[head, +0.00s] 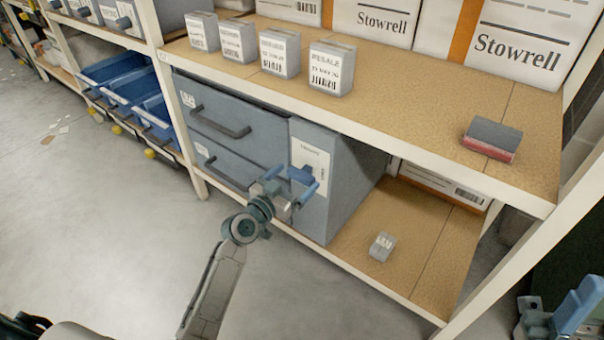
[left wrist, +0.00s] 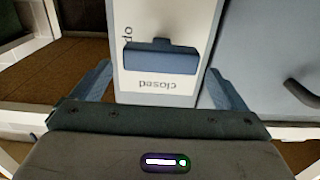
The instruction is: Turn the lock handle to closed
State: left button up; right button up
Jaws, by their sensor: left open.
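The blue lock handle (head: 301,174) is on a white label panel (head: 309,155) at the front of the grey cabinet (head: 345,185). In the left wrist view the handle (left wrist: 161,58) is a wide bar with a short stub at its top edge. The upside-down word "closed" shows below the bar, and part of a sideways word shows at its left. My left gripper (head: 292,190) is open in front of the handle. Its fingers (left wrist: 158,72) stand either side of the bar, with gaps. My right gripper (head: 572,312) is partly in view at the lower right; its jaw opening is unclear.
Grey drawers (head: 224,125) with dark pulls are left of the panel. The shelf (head: 420,90) above holds small labelled boxes (head: 331,70), a dark and red block (head: 492,138) and large Stowrell cartons (head: 520,45). A small grey box (head: 382,246) sits on the lower shelf. A white post stands at right.

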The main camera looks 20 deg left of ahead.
aim_at(298, 176)
pick_arm(q)
jog(key=shift+x, duration=1.7)
jog(key=c, duration=1)
